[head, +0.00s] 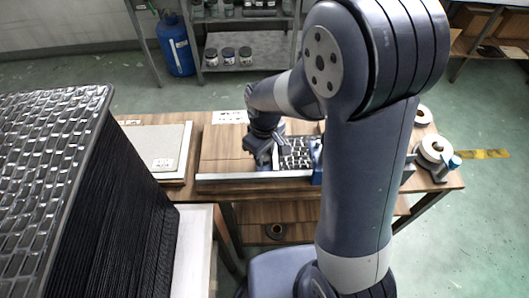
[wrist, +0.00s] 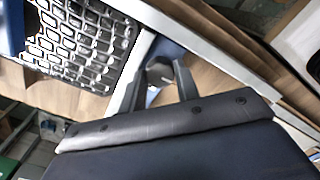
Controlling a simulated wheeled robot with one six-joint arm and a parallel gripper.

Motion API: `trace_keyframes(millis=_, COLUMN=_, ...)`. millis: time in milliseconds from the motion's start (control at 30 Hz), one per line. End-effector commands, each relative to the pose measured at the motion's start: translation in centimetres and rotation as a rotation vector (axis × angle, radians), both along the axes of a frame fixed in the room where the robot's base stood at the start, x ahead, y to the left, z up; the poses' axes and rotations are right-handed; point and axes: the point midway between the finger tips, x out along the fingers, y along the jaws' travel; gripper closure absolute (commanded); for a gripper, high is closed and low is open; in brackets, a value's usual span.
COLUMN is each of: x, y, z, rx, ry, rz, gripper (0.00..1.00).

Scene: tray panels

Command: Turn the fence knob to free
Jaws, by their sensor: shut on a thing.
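My gripper (head: 265,157) is low over the work table, at the near edge of a perforated tray panel (head: 298,152). In the wrist view my gripper (wrist: 160,76) has its two dark fingers on either side of a blue-grey piece (wrist: 165,50), probably the fence knob, and is shut on it. The fingers hide much of this piece, and its turn position cannot be read. A pale metal rail (head: 230,177), which looks like the fence, runs along the near edge of the work area. The panel also shows in the wrist view (wrist: 75,50), left of the fingers.
A tall stack of dark panels (head: 60,130) stands at the left. A pale board (head: 160,143) lies on the table left of my gripper. A blue block (head: 317,160) stands right of the tray panel. White rolls (head: 432,150) sit at the table's right end.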

Motion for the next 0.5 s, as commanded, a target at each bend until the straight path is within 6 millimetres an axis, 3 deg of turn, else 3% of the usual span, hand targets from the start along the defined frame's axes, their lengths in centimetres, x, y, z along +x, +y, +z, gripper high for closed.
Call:
trace_keyframes(millis=267, x=0.04, y=0.01, z=0.05, rx=0.0, ry=-0.001, rz=0.002, gripper=0.93)
trace_keyframes(millis=300, x=0.04, y=0.01, z=0.05, rx=0.0, ry=-0.001, rz=0.002, gripper=0.68)
trace_keyframes(millis=500, x=0.03, y=0.01, z=0.03, rx=0.0, ry=-0.001, rz=0.001, gripper=0.52)
